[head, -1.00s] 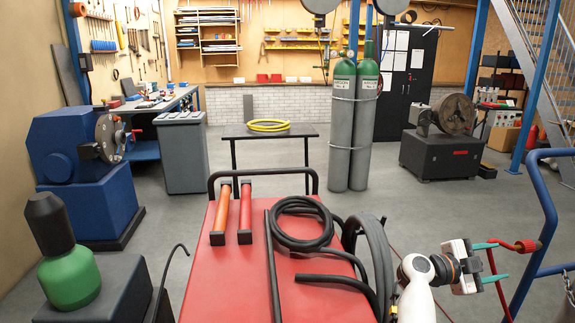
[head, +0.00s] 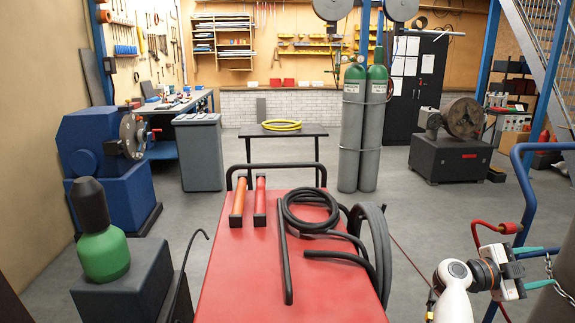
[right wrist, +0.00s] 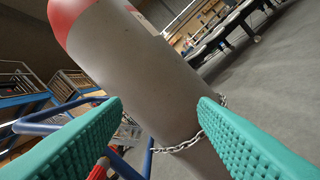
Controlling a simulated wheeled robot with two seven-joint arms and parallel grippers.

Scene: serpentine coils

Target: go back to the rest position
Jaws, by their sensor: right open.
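My right gripper (head: 538,266) is open at the lower right of the head view, with teal fingers pointing right and nothing between them. In the right wrist view its two teal fingers (right wrist: 160,135) stand wide apart. Beyond them is a grey cylinder (right wrist: 150,75) with a red top and a chain (right wrist: 190,143) around it. I cannot tell how near the fingers are to it. My left gripper is not in view.
A red cart (head: 240,290) holds black hoses (head: 310,212), a black rod and two orange-red tubes (head: 260,200). A blue rail (head: 522,190) stands by my right gripper.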

